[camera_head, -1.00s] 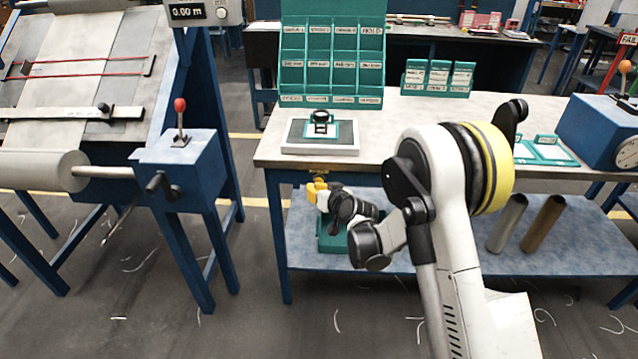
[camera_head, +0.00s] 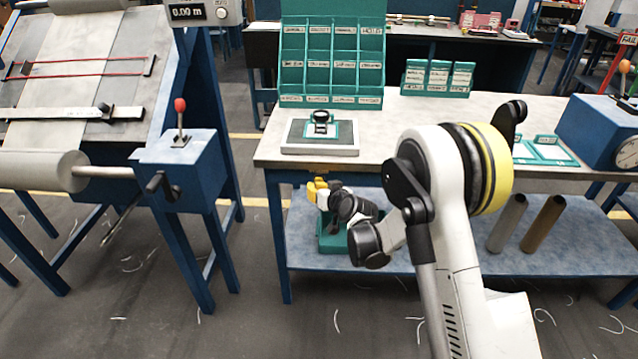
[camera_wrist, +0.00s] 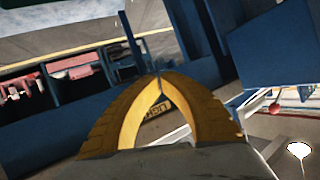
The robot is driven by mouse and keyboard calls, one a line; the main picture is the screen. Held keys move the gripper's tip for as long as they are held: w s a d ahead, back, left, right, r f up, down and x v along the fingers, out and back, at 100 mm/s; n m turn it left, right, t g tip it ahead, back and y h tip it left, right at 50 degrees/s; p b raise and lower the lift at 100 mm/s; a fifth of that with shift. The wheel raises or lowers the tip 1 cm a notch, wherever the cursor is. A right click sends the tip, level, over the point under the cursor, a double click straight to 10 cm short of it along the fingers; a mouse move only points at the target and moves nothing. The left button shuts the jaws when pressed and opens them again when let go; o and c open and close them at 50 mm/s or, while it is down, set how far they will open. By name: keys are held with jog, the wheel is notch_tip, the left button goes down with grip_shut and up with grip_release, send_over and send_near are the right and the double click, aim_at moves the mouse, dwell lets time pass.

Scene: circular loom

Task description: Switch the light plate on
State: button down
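The light plate (camera_head: 335,149) is a flat pale panel in a grey frame on the near left part of the worktable, with a black loupe (camera_head: 320,117) standing on it. My gripper (camera_head: 314,187) is just below that front edge, empty. In the wrist view my gripper's yellow fingers (camera_wrist: 160,76) meet at their tips. No switch can be made out clearly.
The worktable (camera_head: 430,128) carries a green pigeonhole rack (camera_head: 332,50) and a green card holder (camera_head: 438,76). A green bin (camera_head: 330,235) and two tubes (camera_head: 528,223) are on the lower shelf. The loom's blue frame (camera_head: 183,172) stands left, across a floor gap.

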jog(key=shift+w, duration=0.1)
dwell(0.4)
jog(key=shift+w, duration=0.4)
jog(key=shift+s, duration=0.55)
jog(key=shift+s+a, duration=0.1)
jog(key=shift+s, duration=2.8)
